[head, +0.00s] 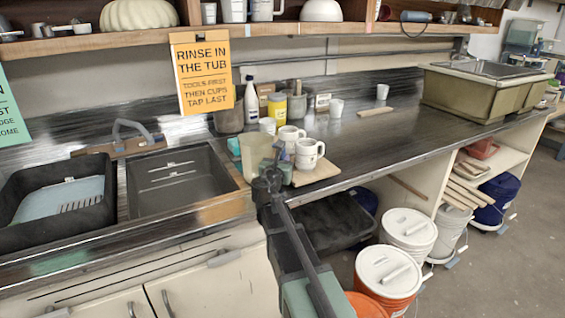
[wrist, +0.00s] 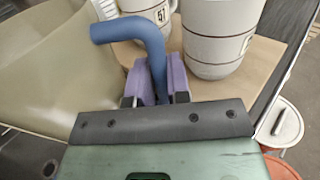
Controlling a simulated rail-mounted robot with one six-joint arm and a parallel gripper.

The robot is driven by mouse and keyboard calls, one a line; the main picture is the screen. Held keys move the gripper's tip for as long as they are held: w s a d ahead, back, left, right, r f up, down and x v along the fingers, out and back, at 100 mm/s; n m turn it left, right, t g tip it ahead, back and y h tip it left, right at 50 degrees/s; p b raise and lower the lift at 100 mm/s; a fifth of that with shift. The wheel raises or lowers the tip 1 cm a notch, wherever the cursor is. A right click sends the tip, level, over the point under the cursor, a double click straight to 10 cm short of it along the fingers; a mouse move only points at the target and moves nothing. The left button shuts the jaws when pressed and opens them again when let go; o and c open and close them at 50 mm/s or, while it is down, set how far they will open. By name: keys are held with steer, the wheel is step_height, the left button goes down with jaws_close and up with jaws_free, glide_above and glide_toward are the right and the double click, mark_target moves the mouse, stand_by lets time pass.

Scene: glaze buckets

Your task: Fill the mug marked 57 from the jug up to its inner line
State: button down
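The jug (head: 255,153) is a pale beige vessel on the counter by the tub; it fills the left of the wrist view (wrist: 55,65). My gripper (wrist: 160,78) has its purple fingers closed on either side of the jug's blue handle (wrist: 140,30). It also shows in the head view (head: 272,177), in front of the jug. The mug marked 57 (wrist: 150,9) is white, just beyond the handle and cut off by the top edge. A second pale mug (wrist: 215,42) stands to its right, its marking only partly seen. The mugs' insides and the inner line are hidden.
The mugs stand on a wooden board (head: 320,173). A sunken tub (head: 180,182) lies left of the jug. Bottles and a yellow jar (head: 277,107) stand behind. The counter to the right (head: 400,130) is mostly clear. Lidded buckets (head: 388,270) stand on the floor below.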

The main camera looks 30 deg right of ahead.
steer(key=shift+r, duration=0.1)
steer(key=shift+r+p, duration=0.95)
steer(key=shift+p, duration=0.1)
steer(key=v, duration=1.6)
steer(key=shift+f, duration=0.15)
stand_by(1.1)
